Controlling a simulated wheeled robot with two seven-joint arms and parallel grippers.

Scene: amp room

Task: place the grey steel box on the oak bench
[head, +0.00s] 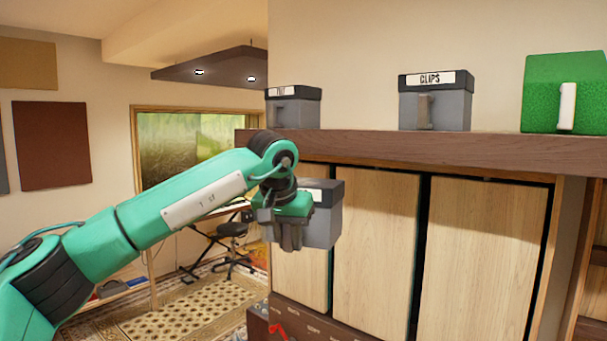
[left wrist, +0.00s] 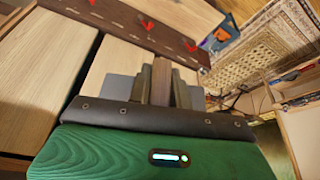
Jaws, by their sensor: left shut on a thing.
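A grey steel box (head: 325,221) with a dark lid and a pale label hangs in the air in front of the pale wood panels, below the dark shelf. My left gripper (head: 289,236) is shut on it and covers its left part. In the left wrist view the fingers of my left gripper (left wrist: 168,82) are close together, with grey box surface (left wrist: 119,87) showing beside them. I cannot make out an oak bench for certain in either view. My right gripper is in neither view.
A dark wooden shelf (head: 440,147) holds a grey box (head: 294,113), another grey box labelled CLIPS (head: 452,108) and a green box (head: 545,95). Tall pale wood panels (head: 373,240) stand beneath it. A stool (head: 233,229) and patterned rug (head: 210,305) are at the back left.

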